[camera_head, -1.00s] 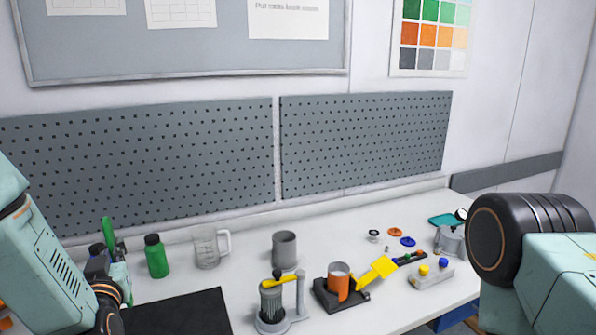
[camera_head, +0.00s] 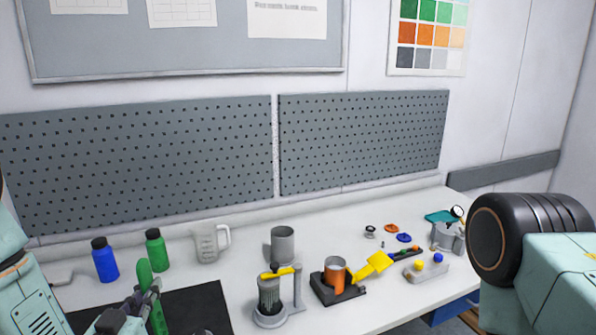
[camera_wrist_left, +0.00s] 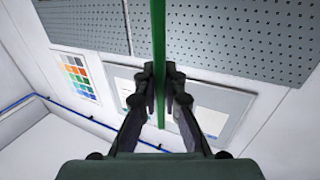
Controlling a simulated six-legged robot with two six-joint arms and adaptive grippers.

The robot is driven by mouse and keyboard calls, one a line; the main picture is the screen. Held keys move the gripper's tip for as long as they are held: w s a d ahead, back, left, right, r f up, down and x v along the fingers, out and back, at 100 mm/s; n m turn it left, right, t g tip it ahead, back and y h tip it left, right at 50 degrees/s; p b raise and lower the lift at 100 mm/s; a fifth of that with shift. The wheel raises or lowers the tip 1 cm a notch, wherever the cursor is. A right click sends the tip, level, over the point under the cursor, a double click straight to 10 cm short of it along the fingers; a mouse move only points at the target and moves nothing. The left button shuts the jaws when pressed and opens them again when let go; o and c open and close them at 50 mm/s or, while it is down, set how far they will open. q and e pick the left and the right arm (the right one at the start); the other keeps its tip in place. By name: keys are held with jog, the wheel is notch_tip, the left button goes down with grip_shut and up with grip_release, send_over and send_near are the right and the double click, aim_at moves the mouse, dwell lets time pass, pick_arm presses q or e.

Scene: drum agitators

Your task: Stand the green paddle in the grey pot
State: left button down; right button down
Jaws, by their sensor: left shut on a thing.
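The green paddle (camera_head: 146,275) is held upright in my left gripper (camera_head: 148,290), low at the left in the head view, above the black mat. In the left wrist view, the fingers of my left gripper (camera_wrist_left: 161,85) are shut on the paddle's green shaft (camera_wrist_left: 159,40). The grey pot (camera_head: 282,245) stands upright on the table to the right of the paddle, well apart from it. The lower end of the paddle is cut off by the bottom of the head view. My right gripper is not visible.
A blue bottle (camera_head: 105,260), a green bottle (camera_head: 155,250) and a clear jug (camera_head: 211,243) stand behind the mat (camera_head: 205,305).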

pick_arm(q)
jog(key=s+d+f+m+g+h, duration=0.2)
jog(key=s+d+m+h, duration=0.5)
jog(key=s+d, duration=0.4)
notch_tip(320, 180, down, 20)
jog(key=n+h+b, duration=0.1)
jog(key=b, duration=1.9)
jog(key=shift+s+a, duration=0.3)
jog(key=shift+s, duration=0.05)
jog(key=shift+d, duration=0.1)
